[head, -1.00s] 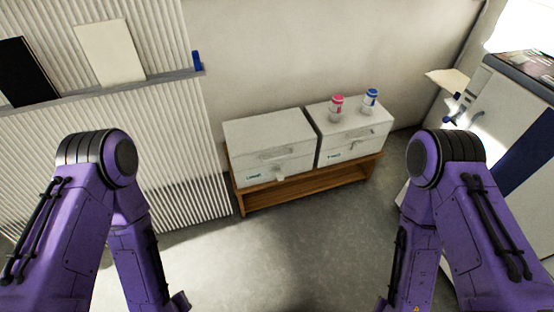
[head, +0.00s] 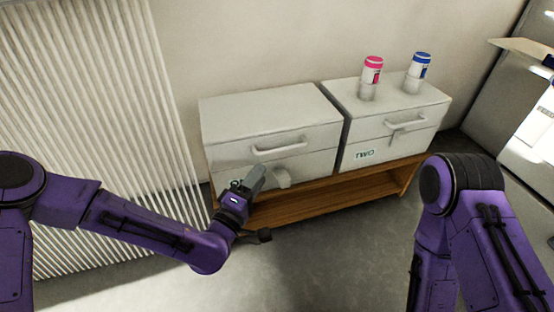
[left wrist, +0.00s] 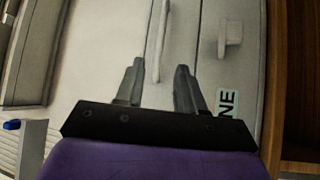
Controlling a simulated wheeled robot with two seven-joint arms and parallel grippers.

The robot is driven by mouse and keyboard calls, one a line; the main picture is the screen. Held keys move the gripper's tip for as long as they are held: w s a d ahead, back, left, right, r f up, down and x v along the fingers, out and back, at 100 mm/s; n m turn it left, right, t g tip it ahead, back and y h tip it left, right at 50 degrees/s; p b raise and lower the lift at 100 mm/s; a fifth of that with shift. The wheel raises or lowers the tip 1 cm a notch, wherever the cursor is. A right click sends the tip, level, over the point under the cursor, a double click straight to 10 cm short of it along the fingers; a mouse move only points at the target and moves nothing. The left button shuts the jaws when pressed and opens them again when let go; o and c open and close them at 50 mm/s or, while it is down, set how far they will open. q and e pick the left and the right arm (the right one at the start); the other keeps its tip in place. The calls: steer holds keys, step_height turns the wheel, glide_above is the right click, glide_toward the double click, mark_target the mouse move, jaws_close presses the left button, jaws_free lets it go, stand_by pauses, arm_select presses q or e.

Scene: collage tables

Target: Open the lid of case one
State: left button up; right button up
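Case one is the left white case (head: 265,112) on the wooden bench, with its lid closed. Its lid handle (head: 279,147) is a pale bar on the front, also visible in the left wrist view (left wrist: 157,38). A latch piece (head: 284,179) sits below the handle, near my gripper in the head view. A label (left wrist: 226,103) ending in "NE" shows in the left wrist view. My left gripper (left wrist: 157,74) is open and empty, its fingers apart on either side of the handle's line. In the head view it (head: 257,178) is in front of case one's lower front. My right gripper is out of view.
Case two (head: 390,102), labelled TWO, stands close to the right with a narrow gap. A pink-capped bottle (head: 371,78) and a blue-capped bottle (head: 416,72) stand on its lid. The wooden bench (head: 320,201) is below. A ribbed wall panel (head: 90,110) is at left.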

mark_target(269, 126)
arm_select(q)
steer(key=x, duration=0.3)
steer(key=b+x, duration=0.1)
steer(key=x, duration=0.2)
steer(key=d+b+x, duration=0.1)
steer(key=x, duration=0.2)
steer(key=shift+s+f, duration=0.15)
steer(key=shift+s, duration=0.2)
steer(key=shift+w+d, duration=0.2)
steer(key=shift+w, duration=0.15)
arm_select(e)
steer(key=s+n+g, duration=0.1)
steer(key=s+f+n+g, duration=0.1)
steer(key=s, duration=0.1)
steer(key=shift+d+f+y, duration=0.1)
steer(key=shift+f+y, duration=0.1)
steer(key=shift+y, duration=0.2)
